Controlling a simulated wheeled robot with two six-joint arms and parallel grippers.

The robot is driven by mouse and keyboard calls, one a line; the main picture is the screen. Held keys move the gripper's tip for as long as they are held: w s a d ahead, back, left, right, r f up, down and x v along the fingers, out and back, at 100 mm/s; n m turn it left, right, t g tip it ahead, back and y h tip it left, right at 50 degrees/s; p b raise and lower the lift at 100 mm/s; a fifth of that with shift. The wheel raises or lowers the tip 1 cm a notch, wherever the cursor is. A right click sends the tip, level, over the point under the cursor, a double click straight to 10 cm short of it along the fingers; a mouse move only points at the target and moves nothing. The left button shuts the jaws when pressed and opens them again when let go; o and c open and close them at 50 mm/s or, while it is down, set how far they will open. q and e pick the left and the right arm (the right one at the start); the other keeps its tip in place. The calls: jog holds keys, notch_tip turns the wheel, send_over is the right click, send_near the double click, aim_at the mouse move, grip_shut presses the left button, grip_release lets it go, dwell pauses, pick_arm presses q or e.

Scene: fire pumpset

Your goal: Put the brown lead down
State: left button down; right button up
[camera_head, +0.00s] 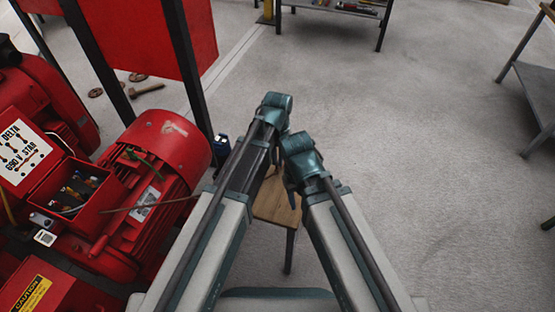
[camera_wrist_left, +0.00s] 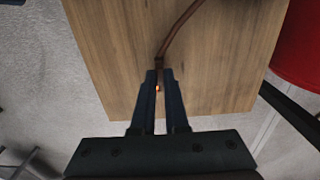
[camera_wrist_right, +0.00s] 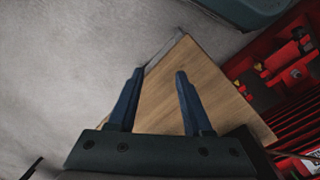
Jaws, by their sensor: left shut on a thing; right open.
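The brown lead (camera_wrist_left: 176,27) runs over a wooden table top (camera_wrist_left: 110,55) in the left wrist view. In the head view the lead (camera_head: 150,205) stretches right from the open terminal box of the red motor and goes behind my left arm. My left gripper (camera_wrist_left: 159,75) is shut on the lead's end, with a small orange glint between the fingers. It is over the table; any gap below it is hard to judge.
The table (camera_head: 270,212) is small and mostly hidden by my arms. The red motor (camera_head: 165,150) and its terminal box (camera_head: 75,190) stand at the left. A red panel (camera_head: 150,40) on dark posts rises behind.

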pick_arm(q)
jog(key=c, duration=0.9)
grip_release()
jog(key=shift+c, duration=0.2)
pick_arm(e)
jog(key=shift+f, duration=0.1)
pick_arm(q)
notch_tip(320, 180, up, 12)
jog(key=p, duration=1.2)
pick_arm(e)
notch_tip(320, 180, up, 12)
pick_arm(q)
jog(key=shift+r, duration=0.1)
pick_arm(e)
jog(key=shift+a, duration=0.1)
pick_arm(q)
jog(key=s+a+r+p, duration=0.2)
jog(key=s+r+p, duration=0.5)
jog(key=r+p, duration=0.2)
jog(key=s+a+r+y+p, duration=0.1)
jog(key=s+a+r+p, duration=0.2)
jog(key=s+r+p, duration=0.5)
jog(key=shift+a+r+p, duration=0.25)
jog(key=shift+r+p, duration=0.95)
jog(key=shift+p, duration=0.15)
pick_arm(e)
notch_tip(320, 180, up, 20)
jog(key=shift+f, duration=0.2)
